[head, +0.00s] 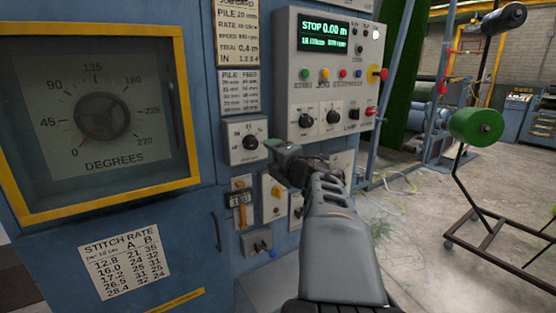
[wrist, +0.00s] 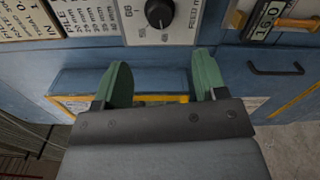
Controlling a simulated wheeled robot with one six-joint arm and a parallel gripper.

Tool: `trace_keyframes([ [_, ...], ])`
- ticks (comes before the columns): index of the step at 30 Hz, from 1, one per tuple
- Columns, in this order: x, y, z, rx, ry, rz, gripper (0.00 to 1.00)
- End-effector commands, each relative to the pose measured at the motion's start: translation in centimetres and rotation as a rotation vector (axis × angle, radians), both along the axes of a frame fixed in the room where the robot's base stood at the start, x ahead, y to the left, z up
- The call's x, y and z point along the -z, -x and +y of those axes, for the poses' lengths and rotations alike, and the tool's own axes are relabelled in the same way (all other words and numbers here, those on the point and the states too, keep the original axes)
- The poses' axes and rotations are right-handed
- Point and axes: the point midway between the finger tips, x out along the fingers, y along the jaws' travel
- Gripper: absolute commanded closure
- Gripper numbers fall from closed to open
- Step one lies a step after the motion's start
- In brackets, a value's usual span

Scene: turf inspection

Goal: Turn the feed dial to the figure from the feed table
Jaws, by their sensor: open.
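The feed dial (head: 249,142) is a black knob on a small pale plate on the blue cabinet. It also shows at the top edge of the wrist view (wrist: 160,12), partly cut off, with "FEED" lettering beside it. Its setting is too small to read surely. The feed table (head: 239,92), headed "PILE FEED", is above the dial; its rows show in part in the wrist view (wrist: 92,20), but the feed figures are not clear. My gripper (wrist: 162,78) has green fingers spread apart with nothing between them. In the head view my gripper (head: 279,148) is close to the dial's right side, apart from the knob in the wrist view.
A job card (head: 237,32) reading "PILE 20 mm" is above the feed table. A control panel (head: 330,75) with a lit display, buttons and knobs juts out at upper right. A large degrees dial (head: 103,118) in a yellow frame is left. Several small switches sit below.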

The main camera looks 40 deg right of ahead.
Motion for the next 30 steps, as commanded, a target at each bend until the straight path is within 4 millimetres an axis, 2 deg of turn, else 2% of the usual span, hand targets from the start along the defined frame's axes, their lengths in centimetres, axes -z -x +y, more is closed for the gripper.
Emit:
trace_keyframes([
  [3,0.0,1.2,0.1,0.002,0.0,0.0,0.34],
  [7,0.0,1.8,0.2,0.0,0.0,0.0,0.34],
  [26,0.0,1.9,0.3,0.0,-0.002,0.0,0.34],
  [30,0.2,2.1,-1.0,0.073,-0.052,-0.001,0.34],
])
